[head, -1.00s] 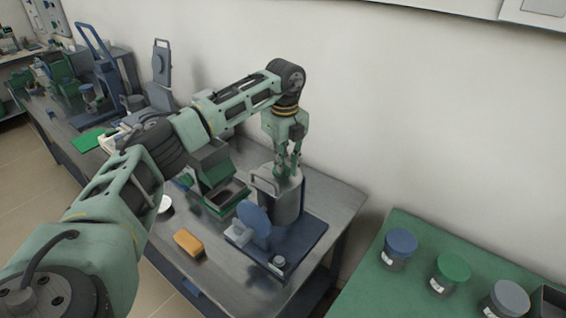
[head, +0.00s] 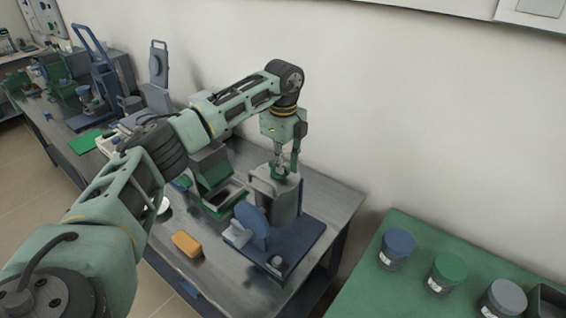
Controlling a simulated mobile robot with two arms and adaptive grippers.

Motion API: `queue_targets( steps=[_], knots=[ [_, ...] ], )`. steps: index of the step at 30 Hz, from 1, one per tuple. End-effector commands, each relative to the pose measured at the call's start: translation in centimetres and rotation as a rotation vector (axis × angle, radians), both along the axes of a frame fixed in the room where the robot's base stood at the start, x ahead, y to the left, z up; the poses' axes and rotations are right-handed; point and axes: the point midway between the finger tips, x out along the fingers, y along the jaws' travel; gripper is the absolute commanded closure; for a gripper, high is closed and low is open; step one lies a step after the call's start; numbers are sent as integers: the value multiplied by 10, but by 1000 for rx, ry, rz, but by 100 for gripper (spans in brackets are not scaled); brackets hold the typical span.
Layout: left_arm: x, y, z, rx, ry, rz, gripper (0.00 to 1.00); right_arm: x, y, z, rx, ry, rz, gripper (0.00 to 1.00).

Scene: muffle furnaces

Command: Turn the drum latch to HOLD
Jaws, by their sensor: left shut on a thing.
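The grey drum (head: 287,208) stands upright on a blue base (head: 297,246) near the right end of the metal bench. My left gripper (head: 284,172) points down at the top of the drum, shut on the drum latch there. The fingers mostly hide the latch, and I cannot read its marks or which setting it points to. My right gripper is not in view.
An orange block (head: 187,244) lies at the bench's front edge. A green and grey machine (head: 217,182) stands left of the drum. More equipment lines the bench further left. A green table (head: 408,289) at right holds lidded jars (head: 397,249). The wall is close behind.

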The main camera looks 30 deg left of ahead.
Motion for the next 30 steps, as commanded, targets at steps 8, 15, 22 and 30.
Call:
queue_targets(
  steps=[8, 15, 22, 30],
  knots=[
    [0, 0, 0, 0, -1, 3, 77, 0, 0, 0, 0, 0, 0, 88],
    [0, 0, 0, 0, 0, 1, 70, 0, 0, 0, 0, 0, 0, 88],
    [0, 0, 5, -1, -1, 1, 70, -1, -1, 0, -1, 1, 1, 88],
    [1, -1, 55, -2, -5, 0, 70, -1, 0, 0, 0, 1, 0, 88]
  ],
)
